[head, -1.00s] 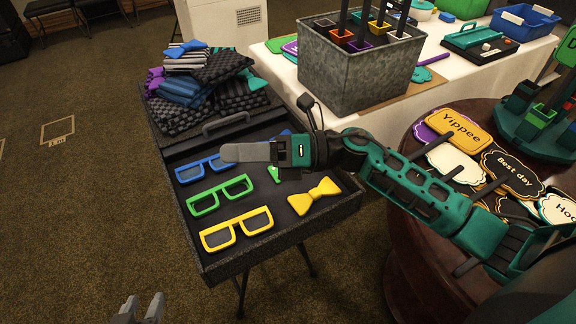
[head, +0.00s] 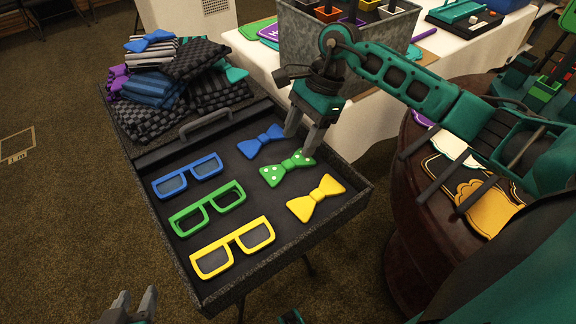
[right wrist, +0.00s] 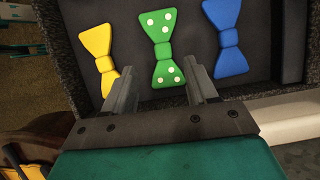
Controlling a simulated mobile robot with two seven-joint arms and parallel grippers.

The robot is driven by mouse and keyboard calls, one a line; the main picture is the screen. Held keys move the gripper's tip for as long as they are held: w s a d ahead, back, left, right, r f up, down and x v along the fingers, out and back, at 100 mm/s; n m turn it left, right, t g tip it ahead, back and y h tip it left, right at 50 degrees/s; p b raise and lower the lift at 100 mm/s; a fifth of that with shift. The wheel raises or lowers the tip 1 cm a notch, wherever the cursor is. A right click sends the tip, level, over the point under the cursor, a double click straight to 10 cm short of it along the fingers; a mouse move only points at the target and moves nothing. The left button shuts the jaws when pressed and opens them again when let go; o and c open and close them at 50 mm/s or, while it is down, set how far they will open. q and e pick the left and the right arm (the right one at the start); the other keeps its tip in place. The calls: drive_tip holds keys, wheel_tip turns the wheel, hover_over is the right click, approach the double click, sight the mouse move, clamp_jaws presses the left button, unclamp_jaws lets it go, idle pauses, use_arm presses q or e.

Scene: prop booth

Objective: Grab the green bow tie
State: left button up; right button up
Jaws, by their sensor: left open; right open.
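The green bow tie (head: 287,169) with pale dots lies flat in the open case, between the blue bow tie (head: 261,141) and the yellow bow tie (head: 316,198). My right gripper (head: 302,146) is open and points down just over the green bow tie's right end. In the right wrist view, the green bow tie (right wrist: 162,45) runs down between the two fingers of the right gripper (right wrist: 160,88); I cannot tell if they touch it. My left gripper (head: 134,303) is open and empty at the bottom left, apart from the case.
Blue glasses (head: 188,177), green glasses (head: 207,209) and yellow glasses (head: 232,248) lie left of the bow ties. Folded cloths (head: 160,88) are piled behind. A metal bin (head: 300,40) and a round table (head: 400,190) stand close by.

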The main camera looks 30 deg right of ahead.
sight(290, 162)
drive_tip(key=shift+w+d+b+x, duration=0.1)
drive_tip(key=shift+b+x, duration=0.1)
drive_tip(key=shift+x, duration=1.3)
drive_tip(key=shift+w+d+b+x, duration=0.1)
drive_tip(key=shift+b+x, duration=0.05)
drive_tip(key=shift+x, duration=1.3)
drive_tip(key=shift+f, duration=0.1)
drive_tip(key=shift+c, duration=0.4)
clamp_jaws()
